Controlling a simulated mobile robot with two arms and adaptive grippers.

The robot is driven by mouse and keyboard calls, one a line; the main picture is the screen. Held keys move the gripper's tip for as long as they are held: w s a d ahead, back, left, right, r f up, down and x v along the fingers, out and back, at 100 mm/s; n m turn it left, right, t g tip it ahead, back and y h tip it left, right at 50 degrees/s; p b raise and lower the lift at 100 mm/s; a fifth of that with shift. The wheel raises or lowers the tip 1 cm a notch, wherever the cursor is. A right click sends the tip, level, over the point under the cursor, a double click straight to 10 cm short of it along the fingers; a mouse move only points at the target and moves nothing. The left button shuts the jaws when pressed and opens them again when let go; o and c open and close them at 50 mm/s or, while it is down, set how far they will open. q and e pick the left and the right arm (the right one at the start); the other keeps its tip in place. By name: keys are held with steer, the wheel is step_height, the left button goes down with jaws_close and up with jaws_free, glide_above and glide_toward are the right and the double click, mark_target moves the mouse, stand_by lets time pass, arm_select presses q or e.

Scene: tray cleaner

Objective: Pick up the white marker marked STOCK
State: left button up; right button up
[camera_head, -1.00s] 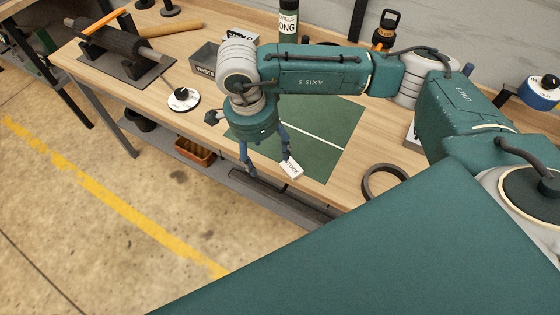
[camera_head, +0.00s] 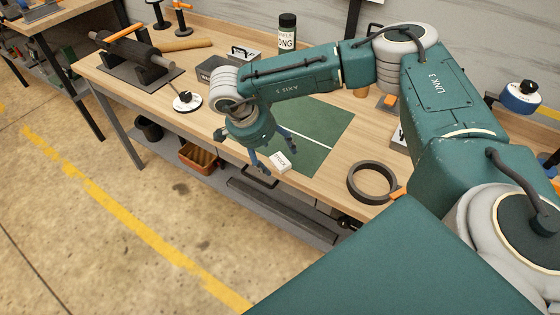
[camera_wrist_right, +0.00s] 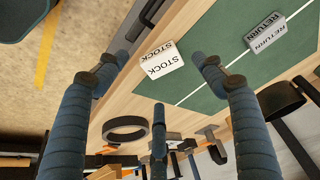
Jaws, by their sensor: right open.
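The white marker (camera_head: 280,161) lettered STOCK stands at the front edge of the green mat (camera_head: 325,128). In the right wrist view the same white marker (camera_wrist_right: 161,60) sits ahead, between the spread finger tips and apart from them. My right gripper (camera_head: 266,161) is open and empty, beside the marker on its left in the head view; a finger overlaps the marker's edge there. In the right wrist view its blue fingers (camera_wrist_right: 158,82) are wide apart. My left gripper is not in view.
A grey RETURN block (camera_wrist_right: 279,33) is on the mat. A black ring (camera_head: 372,182) lies right of the mat. The bench's front edge is close to the gripper.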

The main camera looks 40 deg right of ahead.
mark_target(278, 161)
steer(key=p+x, duration=0.1)
steer(key=x, duration=0.2)
steer(key=shift+w+f, duration=0.2)
steer(key=shift+f, duration=0.2)
steer(key=shift+d+f, duration=0.15)
steer(key=shift+f, duration=0.25)
steer(key=shift+c, duration=0.2)
steer(key=c, duration=1.2)
steer(key=shift+c, duration=0.2)
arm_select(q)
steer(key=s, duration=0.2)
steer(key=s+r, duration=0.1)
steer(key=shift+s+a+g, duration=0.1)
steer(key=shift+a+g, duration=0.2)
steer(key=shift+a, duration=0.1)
